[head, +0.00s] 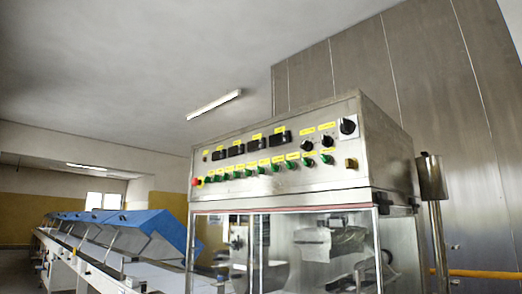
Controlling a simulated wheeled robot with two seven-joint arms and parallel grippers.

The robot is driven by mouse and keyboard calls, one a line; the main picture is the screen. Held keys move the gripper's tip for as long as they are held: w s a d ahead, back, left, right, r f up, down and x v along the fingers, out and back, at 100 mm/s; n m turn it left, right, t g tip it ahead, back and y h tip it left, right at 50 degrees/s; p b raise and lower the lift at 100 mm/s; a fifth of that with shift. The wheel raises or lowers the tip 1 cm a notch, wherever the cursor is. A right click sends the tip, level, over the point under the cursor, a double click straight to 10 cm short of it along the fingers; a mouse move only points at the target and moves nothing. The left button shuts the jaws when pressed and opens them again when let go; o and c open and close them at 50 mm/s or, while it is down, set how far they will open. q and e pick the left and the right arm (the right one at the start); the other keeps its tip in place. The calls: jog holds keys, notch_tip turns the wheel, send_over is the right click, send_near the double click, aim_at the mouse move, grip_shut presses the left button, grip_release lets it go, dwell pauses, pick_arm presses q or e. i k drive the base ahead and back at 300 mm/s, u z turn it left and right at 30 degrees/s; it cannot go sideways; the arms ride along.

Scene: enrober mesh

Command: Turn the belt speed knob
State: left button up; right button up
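A steel control panel (240,185) sits on top of a glass-fronted machine in the head view. At its right end are a large black rotary knob (348,126) on a light plate and two smaller black knobs (327,140), (306,144) under yellow labels. The labels are too small to read, so I cannot tell which is the belt speed knob. Neither of my grippers is in view. Nothing touches the knobs.
The panel also carries a row of green buttons (275,168), dark displays (255,143) and a red button (195,181). A steel post (432,185) stands right of the machine. A conveyor line with blue covers (150,225) runs back at left.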

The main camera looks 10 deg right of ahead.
aim_at(308, 146)
jog(key=u, duration=0.35)
jog(key=i, duration=0.95)
jog(key=z, duration=0.1)
